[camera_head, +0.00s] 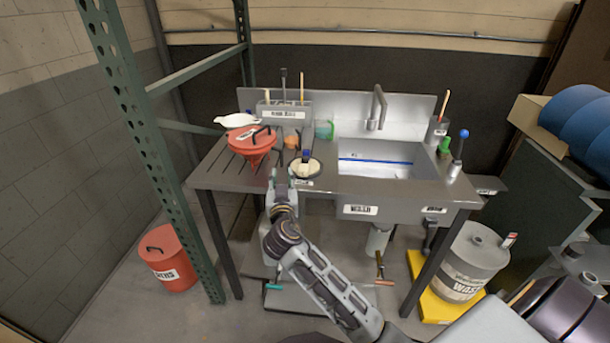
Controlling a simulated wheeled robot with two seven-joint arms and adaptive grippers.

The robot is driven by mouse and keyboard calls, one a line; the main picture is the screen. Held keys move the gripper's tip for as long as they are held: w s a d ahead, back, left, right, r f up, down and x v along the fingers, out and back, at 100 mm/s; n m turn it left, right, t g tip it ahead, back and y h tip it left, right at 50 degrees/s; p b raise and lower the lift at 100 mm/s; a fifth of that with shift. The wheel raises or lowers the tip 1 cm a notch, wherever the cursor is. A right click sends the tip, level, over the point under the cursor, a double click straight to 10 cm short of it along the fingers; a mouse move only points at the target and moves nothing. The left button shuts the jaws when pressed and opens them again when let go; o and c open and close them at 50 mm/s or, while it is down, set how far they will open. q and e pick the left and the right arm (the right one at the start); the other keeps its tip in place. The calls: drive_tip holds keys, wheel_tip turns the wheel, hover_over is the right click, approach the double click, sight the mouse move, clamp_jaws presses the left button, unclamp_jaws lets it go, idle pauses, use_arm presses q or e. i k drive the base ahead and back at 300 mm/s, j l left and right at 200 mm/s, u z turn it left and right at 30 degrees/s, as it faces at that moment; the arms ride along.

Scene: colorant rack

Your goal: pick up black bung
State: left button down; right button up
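I cannot make out a black bung for certain. A round black-rimmed dish (306,168) with a pale inside and a small dark blue piece at its back edge lies near the front of the sink bench (225,178). My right arm reaches up from the bottom middle. My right gripper (274,181) is at the bench's front edge, just left of the dish, seen from behind. Its fingers are small and partly hidden, so I cannot tell whether they are open or hold anything. My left gripper is not in view.
A red lidded funnel (252,141) and a white scoop (236,120) are at the bench's left. The sink (385,168) and tap (376,108) are to the right. A green rack post (150,150) stands left. A waste drum (470,263) on a yellow base stands right.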

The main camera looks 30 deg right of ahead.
sight(574, 250)
drive_tip(key=z, duration=2.9)
